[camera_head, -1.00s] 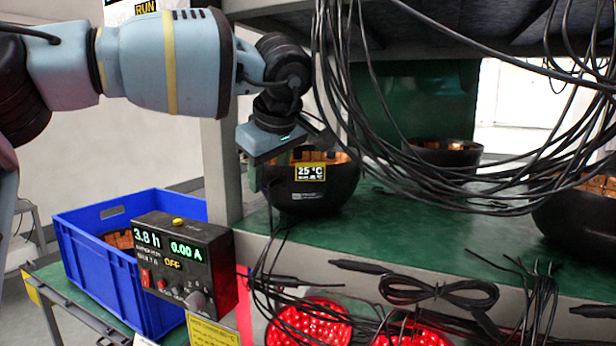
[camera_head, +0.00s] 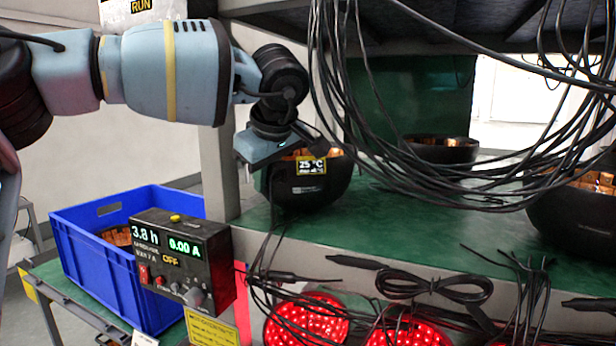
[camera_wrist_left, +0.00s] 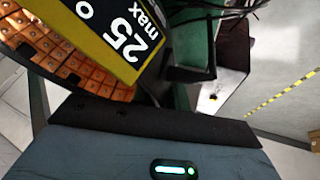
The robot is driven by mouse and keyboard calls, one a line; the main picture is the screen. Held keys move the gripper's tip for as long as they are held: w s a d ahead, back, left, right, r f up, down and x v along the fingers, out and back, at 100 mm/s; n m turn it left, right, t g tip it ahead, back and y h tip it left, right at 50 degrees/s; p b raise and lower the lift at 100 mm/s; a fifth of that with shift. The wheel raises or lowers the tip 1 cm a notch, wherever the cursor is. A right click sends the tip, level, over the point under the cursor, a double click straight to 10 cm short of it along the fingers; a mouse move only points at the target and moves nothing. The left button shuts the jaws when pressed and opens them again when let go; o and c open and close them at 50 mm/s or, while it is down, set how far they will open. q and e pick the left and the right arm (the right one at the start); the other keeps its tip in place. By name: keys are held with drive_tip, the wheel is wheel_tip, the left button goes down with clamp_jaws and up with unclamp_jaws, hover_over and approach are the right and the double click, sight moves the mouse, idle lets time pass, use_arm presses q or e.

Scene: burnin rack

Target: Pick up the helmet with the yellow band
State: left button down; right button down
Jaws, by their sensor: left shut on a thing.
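The helmet (camera_head: 312,190) is a black, bowl-shaped shell, open side up, with orange blocks inside, on the green shelf at the left post. A yellow-edged label (camera_head: 313,166) reading "25 °C max" is at its rim; I see no other yellow band on it. My left gripper (camera_head: 296,148) is shut on the helmet's near left rim. In the left wrist view the helmet's orange lining (camera_wrist_left: 60,55) and the label (camera_wrist_left: 125,35) are right in front of the gripper. The fingertips are partly hidden. I cannot tell whether the helmet's base touches the shelf. My right gripper is not in view.
Black cables (camera_head: 400,150) hang across the shelf just right of the helmet. Other black helmets stand behind (camera_head: 440,150) and at right (camera_head: 575,215). A grey post (camera_head: 220,165) is close left. A control box (camera_head: 180,258) and blue crate (camera_head: 88,268) are lower left.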

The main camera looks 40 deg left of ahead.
use_arm(q)
drive_tip(key=shift+a, duration=0.1)
idle(0.3)
